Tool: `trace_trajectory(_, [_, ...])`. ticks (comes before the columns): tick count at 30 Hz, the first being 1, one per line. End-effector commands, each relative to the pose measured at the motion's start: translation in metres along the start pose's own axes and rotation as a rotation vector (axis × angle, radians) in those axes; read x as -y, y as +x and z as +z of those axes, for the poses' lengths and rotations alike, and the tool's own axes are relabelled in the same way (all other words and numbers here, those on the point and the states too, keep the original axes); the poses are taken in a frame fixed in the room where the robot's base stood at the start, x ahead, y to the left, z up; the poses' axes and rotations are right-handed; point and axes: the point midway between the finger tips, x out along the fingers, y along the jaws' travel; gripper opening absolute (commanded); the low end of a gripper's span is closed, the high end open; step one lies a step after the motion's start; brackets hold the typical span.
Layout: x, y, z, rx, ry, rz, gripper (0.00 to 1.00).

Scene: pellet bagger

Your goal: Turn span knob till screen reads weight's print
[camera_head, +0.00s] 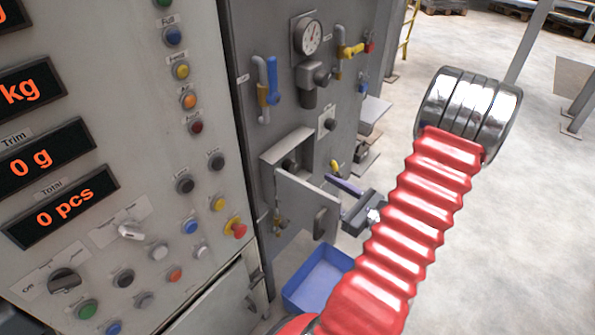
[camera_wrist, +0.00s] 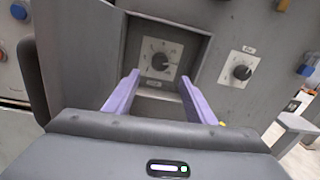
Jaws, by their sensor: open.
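In the wrist view, a dark round knob (camera_wrist: 160,62) on a pale square scale plate sits inside a recessed box; its label is too small to read. A second dark knob (camera_wrist: 242,72) on a white plate is to the right, outside the box, with its label also unreadable. My gripper (camera_wrist: 160,79) is open and empty, its two purple fingers pointing at the box, one on each side of the recessed knob and apart from it. In the head view my gripper (camera_head: 330,179) is beside the open box door. The weight display (camera_head: 30,90) shows only "kg"; its number is cut off.
The box door (camera_head: 305,205) hangs open in the head view, close to my gripper. Valves with blue (camera_head: 271,80) and yellow (camera_head: 352,50) handles and a gauge (camera_head: 308,37) are above. A blue bin (camera_head: 318,280) is below. Displays for trim (camera_head: 42,160) and total (camera_head: 62,207) read zero.

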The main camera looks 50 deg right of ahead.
Motion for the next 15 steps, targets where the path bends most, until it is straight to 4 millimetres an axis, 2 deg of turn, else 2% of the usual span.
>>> trace_trajectory(15, [0.000,0.059,0.000,0.000,-0.001,0.002,0.50])
